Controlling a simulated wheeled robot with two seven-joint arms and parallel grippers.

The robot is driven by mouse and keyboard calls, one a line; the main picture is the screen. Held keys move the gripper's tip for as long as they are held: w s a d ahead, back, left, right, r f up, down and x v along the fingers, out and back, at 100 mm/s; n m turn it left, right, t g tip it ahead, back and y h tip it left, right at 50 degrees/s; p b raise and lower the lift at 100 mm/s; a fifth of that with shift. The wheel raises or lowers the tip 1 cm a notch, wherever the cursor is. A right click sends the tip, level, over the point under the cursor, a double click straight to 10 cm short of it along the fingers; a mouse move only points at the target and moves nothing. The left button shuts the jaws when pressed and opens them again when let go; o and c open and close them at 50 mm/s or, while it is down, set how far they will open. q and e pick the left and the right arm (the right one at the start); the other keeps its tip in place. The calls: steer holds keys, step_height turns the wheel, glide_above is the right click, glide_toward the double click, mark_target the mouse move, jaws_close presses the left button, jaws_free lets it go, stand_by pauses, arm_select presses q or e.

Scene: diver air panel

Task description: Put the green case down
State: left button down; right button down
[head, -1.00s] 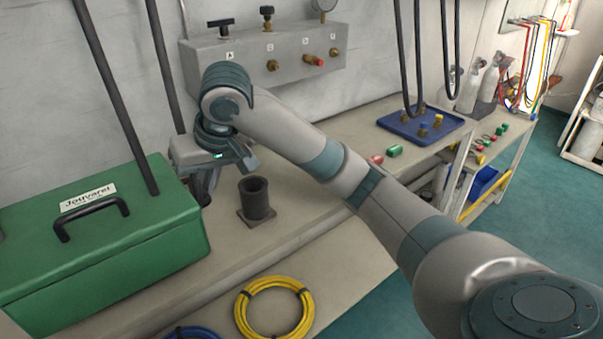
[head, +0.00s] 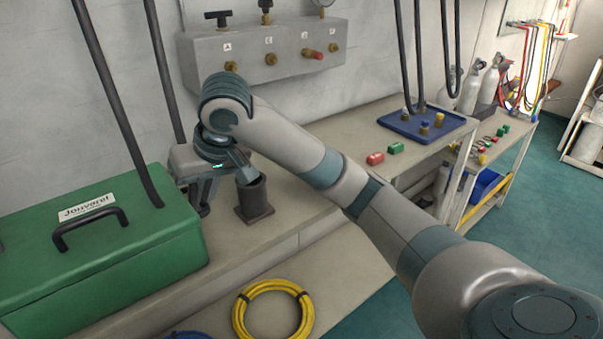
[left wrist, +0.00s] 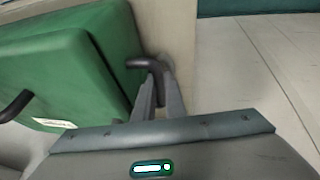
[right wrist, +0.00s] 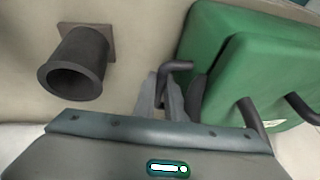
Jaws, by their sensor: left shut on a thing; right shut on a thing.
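The green case (head: 100,260), with a white label and a dark top handle (head: 90,228), is at the left of the head view, level over the bench. I cannot tell whether its base touches the bench. My right gripper (right wrist: 162,98) is shut on a dark side handle (right wrist: 178,66) at the case's right end; in the head view this gripper (head: 203,200) is partly hidden by its own wrist. My left gripper (left wrist: 160,92) is shut on the other dark side handle (left wrist: 143,63); it is outside the head view.
A dark cup-like holder (head: 255,198) stands on the bench (head: 300,215) just right of my right gripper. Dark hoses (head: 112,90) hang close behind the case. A valve panel (head: 265,50) is on the wall. A yellow hose coil (head: 273,310) lies below at the front.

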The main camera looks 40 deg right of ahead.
arm_select(q)
steer(key=shift+f, duration=0.25)
arm_select(e)
steer(key=shift+f, duration=0.25)
arm_select(q)
steer(key=c, duration=1.8)
jaws_free()
arm_select(e)
steer(key=c, duration=1.8)
jaws_free()
arm_select(q)
steer(key=shift+r, duration=0.1)
steer(key=shift+s+r, duration=0.15)
steer(key=shift+r, duration=0.25)
steer(key=shift+v, duration=3.5)
steer(key=shift+a, duration=0.1)
arm_select(e)
steer(key=shift+s+r, duration=0.1)
steer(key=v, duration=1.1)
steer(key=shift+r, duration=0.45)
